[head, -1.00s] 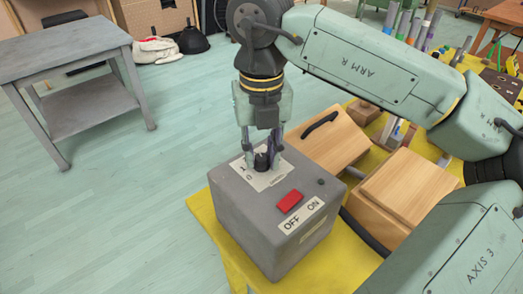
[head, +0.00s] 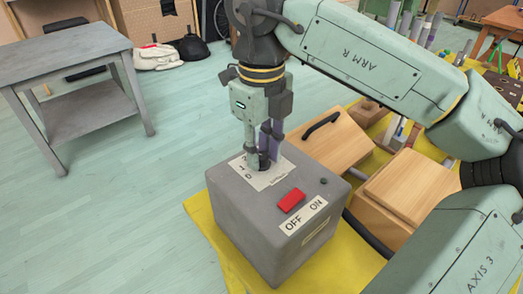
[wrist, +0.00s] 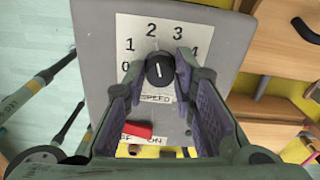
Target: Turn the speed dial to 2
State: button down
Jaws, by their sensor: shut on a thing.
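The speed dial is a black round knob (wrist: 160,70) with a white pointer line. It sits on a white label (wrist: 185,40) marked 0 to 4, on top of the grey box (head: 280,258). In the wrist view the pointer line stands nearly upright, towards the 2 side of the gap between 2 and 3; I cannot tell the exact setting. My gripper (head: 264,163) points down at the dial. Its purple-padded fingers are shut on the knob, one on each side, also in the wrist view (wrist: 161,68). The fingers hide most of the knob in the head view.
A red switch (head: 291,200) with OFF and ON labels is on the same box top, near the fingers. Wooden boxes (head: 408,190) stand to the right on a yellow mat (head: 221,258). A grey table (head: 62,58) is at the left, with open floor between.

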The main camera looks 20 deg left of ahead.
aim_at(262, 155)
jog(key=shift+n, duration=0.3)
jog(key=c, duration=1.3)
grip_release()
notch_tip(262, 155, up, 12)
